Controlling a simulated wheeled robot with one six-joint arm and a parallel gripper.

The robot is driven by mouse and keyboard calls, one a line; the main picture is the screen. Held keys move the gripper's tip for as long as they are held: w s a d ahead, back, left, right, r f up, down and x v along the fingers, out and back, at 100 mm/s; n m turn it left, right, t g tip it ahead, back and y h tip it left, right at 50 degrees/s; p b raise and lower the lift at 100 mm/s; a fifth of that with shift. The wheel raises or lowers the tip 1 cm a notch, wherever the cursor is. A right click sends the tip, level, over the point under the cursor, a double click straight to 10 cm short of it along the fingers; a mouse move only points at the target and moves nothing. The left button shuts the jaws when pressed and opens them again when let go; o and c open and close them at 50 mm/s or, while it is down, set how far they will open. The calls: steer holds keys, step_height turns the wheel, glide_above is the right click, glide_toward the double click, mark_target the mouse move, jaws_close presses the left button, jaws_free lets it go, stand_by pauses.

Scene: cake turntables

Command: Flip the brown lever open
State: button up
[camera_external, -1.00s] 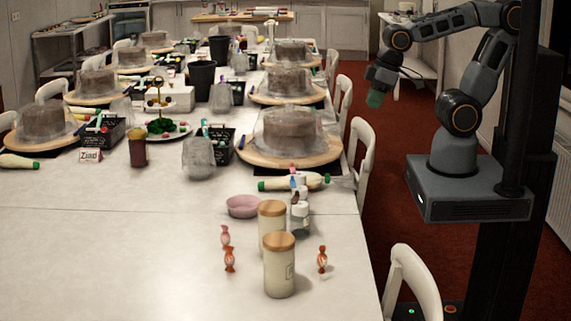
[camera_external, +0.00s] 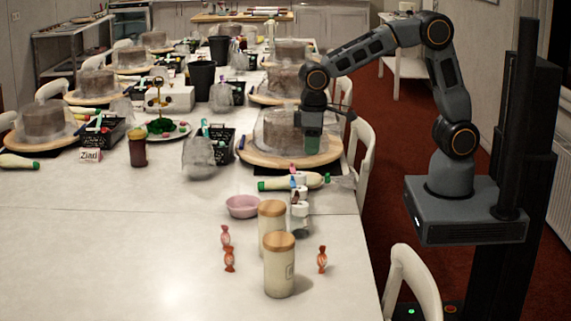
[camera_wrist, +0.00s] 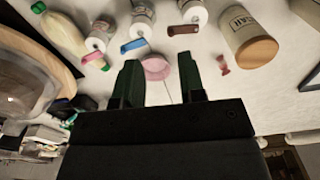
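The brown lever (camera_wrist: 183,29) shows in the wrist view beside a small white jar (camera_wrist: 196,12), at the top middle. A blue lever (camera_wrist: 133,46) and a pink lever (camera_wrist: 92,57) lie to its left, each beside a similar white jar. In the external view the small jars (camera_external: 300,210) stand in a row near the table's right edge. My gripper (camera_external: 313,145) is above the nearest right-hand cake turntable, behind the jars. In the wrist view my gripper (camera_wrist: 160,80) is open, with nothing between its green fingers. It is apart from the brown lever.
A pink bowl (camera_external: 242,206) and two wooden-lidded canisters (camera_external: 280,270) stand near the jars. A green-capped piping bag (camera_external: 290,183) lies just behind them. The covered cake (camera_external: 275,128) is by my gripper. Wrapped candies (camera_external: 322,260) lie in front. The front left of the table is clear.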

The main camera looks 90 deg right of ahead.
mark_target(296, 197)
steer(key=shift+w+a+m, duration=0.55)
steer(key=shift+w+m, duration=0.95)
steer(key=shift+w, duration=0.4)
step_height(296, 197, down, 12)
steer(key=shift+r, duration=0.1)
steer(key=shift+c, duration=0.2)
jaws_close()
